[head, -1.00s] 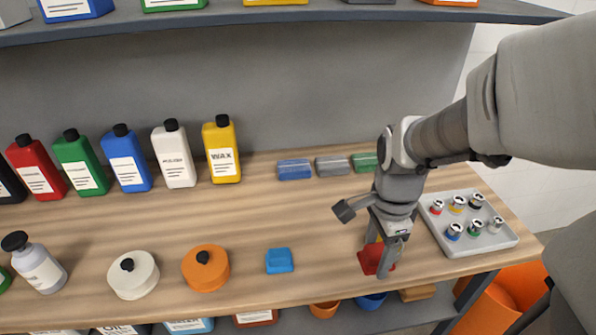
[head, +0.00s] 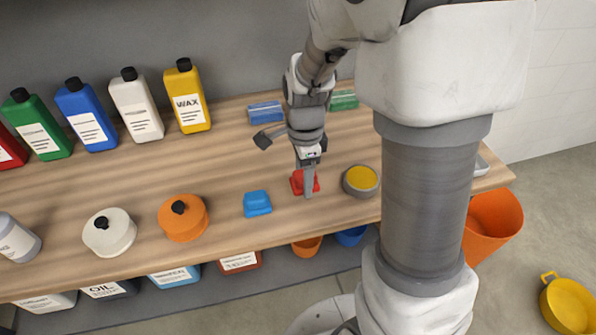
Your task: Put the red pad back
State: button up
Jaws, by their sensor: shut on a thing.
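The red pad (head: 297,183) shows on both sides of my gripper's fingers, at or just above the front part of the wooden bench. My gripper (head: 307,187) points down and is shut on the red pad. The near finger hides part of the pad, and I cannot tell whether the pad touches the bench. A blue pad (head: 257,203) lies to its left, with a gap between them.
A round grey tin with yellow contents (head: 361,181) stands close right of my gripper. An orange jar (head: 183,217) and a white jar (head: 109,232) stand left. Blue (head: 265,112) and green (head: 343,99) blocks lie behind.

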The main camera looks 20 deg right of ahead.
aim_at(303, 198)
jog(key=shift+f, duration=1.9)
jog(key=shift+f+b, duration=0.1)
jog(key=shift+b, duration=0.25)
jog(key=o, duration=1.4)
jog(key=shift+o, duration=0.2)
notch_tip(303, 198, up, 12)
jog(key=shift+r+p, duration=0.1)
jog(key=shift+p, duration=1)
jog(key=s+r+n+t, duration=0.5)
jog(key=s+r+n, duration=0.6)
jog(key=n, duration=0.7)
jog(key=shift+s+r+t, duration=0.2)
jog(key=shift+s+t, duration=0.1)
jog(key=shift+s, duration=1.2)
